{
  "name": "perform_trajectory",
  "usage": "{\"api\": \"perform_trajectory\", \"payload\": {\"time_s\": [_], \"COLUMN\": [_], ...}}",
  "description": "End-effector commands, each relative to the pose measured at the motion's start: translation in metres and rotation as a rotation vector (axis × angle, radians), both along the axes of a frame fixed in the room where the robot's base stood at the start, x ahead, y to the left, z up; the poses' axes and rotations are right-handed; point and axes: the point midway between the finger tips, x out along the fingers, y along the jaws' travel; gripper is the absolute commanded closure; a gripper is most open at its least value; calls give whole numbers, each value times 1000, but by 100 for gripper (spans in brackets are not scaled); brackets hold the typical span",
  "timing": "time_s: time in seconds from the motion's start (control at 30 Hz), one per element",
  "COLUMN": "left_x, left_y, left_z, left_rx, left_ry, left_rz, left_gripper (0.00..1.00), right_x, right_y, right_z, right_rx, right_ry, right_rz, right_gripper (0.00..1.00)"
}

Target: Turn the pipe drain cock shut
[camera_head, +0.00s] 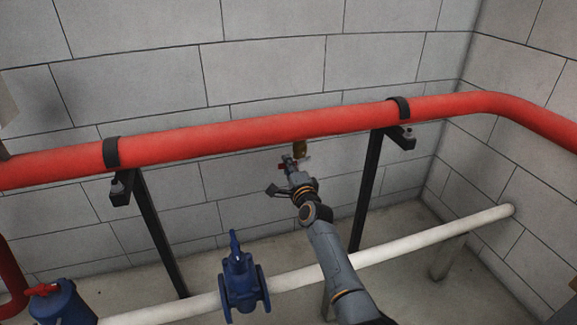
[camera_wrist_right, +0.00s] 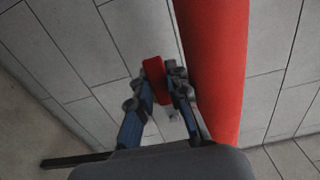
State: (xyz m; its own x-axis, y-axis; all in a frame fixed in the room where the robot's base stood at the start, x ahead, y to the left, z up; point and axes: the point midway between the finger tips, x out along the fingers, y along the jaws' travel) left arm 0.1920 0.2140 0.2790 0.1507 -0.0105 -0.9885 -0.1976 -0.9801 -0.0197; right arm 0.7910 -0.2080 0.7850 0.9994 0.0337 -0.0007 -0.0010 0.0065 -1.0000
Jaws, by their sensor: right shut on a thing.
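The pipe drain cock (camera_head: 300,147) is a small brass fitting hanging under the red pipe (camera_head: 240,136) in the head view. A little of its red handle (camera_head: 307,162) shows beside my gripper. My right gripper (camera_head: 292,161) reaches up from below and is shut on the red handle. In the right wrist view the red handle (camera_wrist_right: 154,78) sticks out between the two fingertips (camera_wrist_right: 162,90); the brass body is not clear there. The red pipe (camera_wrist_right: 218,50) runs close beside the fingers. My left gripper is not in view.
Black brackets with posts (camera_head: 148,215) hold the red pipe on both sides of the cock. A white pipe (camera_head: 405,243) runs low near the floor, with a blue valve (camera_head: 240,280) on it. Another blue fitting with a red handle (camera_head: 60,302) stands lower left. A block wall (camera_head: 270,60) is behind.

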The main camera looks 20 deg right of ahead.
Motion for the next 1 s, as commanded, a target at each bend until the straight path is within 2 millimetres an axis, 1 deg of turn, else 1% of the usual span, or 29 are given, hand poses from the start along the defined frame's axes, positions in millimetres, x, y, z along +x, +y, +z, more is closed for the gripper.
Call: {"api": "perform_trajectory", "payload": {"time_s": [0.03, 0.4, 0.43, 0.47, 0.5, 0.53, 0.87, 1.0], "left_x": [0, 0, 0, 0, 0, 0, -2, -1], "left_y": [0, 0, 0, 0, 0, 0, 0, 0], "left_z": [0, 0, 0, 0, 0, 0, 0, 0], "left_rx": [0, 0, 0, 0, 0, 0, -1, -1], "left_ry": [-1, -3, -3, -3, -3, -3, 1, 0], "left_rz": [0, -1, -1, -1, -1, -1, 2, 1], "left_gripper": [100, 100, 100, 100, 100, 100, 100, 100], "right_x": [0, 1, 1, 1, 1, 1, -1, -9], "right_y": [4, 4, 4, 4, 3, 3, 1, 2], "right_z": [2, 3, 3, 3, 3, 3, 2, 1], "right_rx": [11, 17, 17, 17, 16, 15, 12, 13], "right_ry": [-2, -3, -3, -3, -3, -4, -2, -2], "right_rz": [6, 6, 5, 5, 5, 4, 1, 2], "right_gripper": [100, 100, 78, 72, 64, 59, 59, 59]}}
